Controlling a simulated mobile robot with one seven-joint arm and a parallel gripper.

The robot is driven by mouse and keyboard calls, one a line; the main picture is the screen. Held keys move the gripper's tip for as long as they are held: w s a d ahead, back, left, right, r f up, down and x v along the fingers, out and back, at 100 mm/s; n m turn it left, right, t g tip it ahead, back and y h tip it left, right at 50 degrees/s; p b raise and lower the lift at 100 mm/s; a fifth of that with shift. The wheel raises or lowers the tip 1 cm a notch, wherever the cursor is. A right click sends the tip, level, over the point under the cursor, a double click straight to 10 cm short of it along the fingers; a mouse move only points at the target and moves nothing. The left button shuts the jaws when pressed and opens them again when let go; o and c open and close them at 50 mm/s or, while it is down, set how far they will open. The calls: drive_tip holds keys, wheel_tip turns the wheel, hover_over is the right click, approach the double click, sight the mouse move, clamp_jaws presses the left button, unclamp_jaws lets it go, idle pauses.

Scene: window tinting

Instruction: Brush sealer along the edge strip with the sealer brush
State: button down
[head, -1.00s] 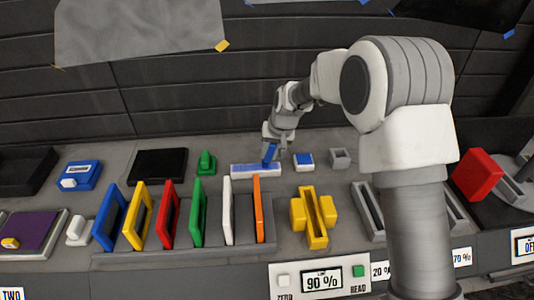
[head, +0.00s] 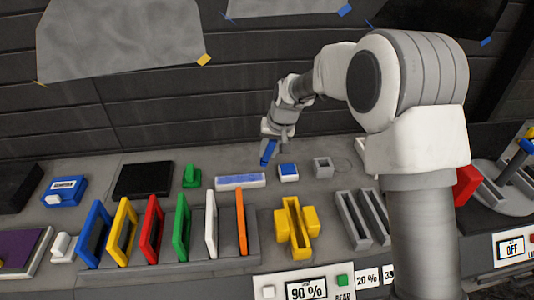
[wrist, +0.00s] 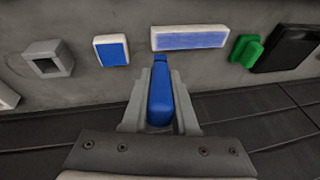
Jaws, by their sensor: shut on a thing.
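My gripper (head: 272,143) is shut on the blue sealer brush (head: 267,153), which points down. In the wrist view the brush (wrist: 160,95) sits between the two grey fingers, and its tip shows near the lower edge of the strip. The edge strip (head: 240,181) is a white-framed bar with a blue face, lying flat on the bench. It also shows in the wrist view (wrist: 190,38). In the head view the brush is raised behind the right end of the strip, apart from it.
A small white block with a blue top (head: 288,172) and a grey open square holder (head: 323,167) stand right of the strip. A green piece (head: 192,176) and black pad (head: 143,180) lie left. Coloured upright frames (head: 181,227) and a yellow fixture (head: 294,227) stand in front.

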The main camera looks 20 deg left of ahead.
drive_tip(key=shift+r+p, duration=0.65)
drive_tip(key=shift+r, duration=0.85)
